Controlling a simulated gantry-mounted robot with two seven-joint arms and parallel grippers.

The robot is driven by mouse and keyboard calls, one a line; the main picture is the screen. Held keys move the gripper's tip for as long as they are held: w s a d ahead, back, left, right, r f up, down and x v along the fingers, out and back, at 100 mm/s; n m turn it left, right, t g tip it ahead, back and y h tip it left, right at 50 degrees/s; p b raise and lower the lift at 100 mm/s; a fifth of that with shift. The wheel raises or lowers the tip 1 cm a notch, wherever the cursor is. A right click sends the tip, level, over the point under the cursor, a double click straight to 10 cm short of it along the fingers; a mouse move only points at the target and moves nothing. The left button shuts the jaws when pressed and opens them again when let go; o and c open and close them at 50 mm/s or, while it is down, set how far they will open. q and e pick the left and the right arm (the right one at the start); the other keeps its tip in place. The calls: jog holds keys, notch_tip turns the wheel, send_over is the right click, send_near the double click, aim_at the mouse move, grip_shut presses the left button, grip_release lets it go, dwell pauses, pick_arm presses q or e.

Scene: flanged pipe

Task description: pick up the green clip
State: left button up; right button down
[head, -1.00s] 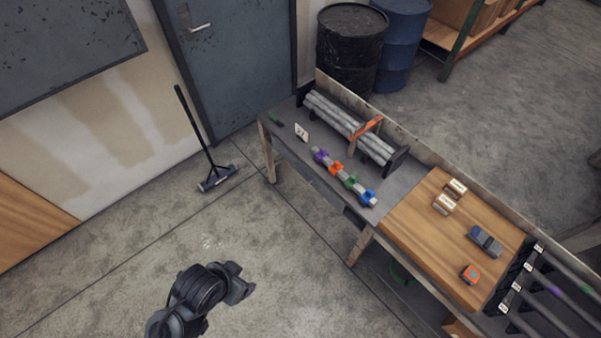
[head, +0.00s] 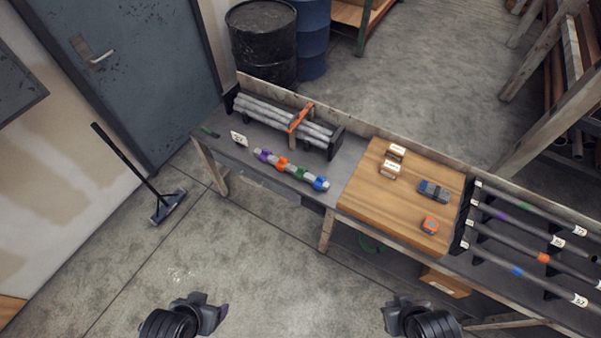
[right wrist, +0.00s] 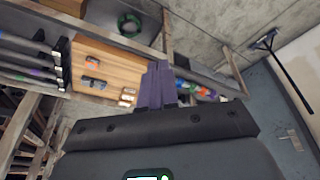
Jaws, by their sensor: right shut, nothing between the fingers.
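The green clip (head: 301,173) sits in a row on a grey bar on the bench, between an orange clip (head: 282,163) and a blue clip (head: 320,183). A purple clip (head: 262,155) is at the row's left end. My left gripper (head: 217,313) is low in the head view, well apart from the bench; its jaw opening is unclear. My right gripper (head: 391,312) is also low, apart from the bench. In the right wrist view its fingers (right wrist: 155,86) are shut and empty.
A pipe rack (head: 290,128) with an orange handle stands behind the clips. A wooden board (head: 375,205) holds small boxes, a dark device and an orange tape measure (head: 430,224). Labelled pipes (head: 530,245) lie at the right. The floor before the bench is clear.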

jog(key=shift+c, duration=0.4)
grip_release()
jog(key=shift+w+r, duration=0.1)
jog(key=shift+w, duration=0.05)
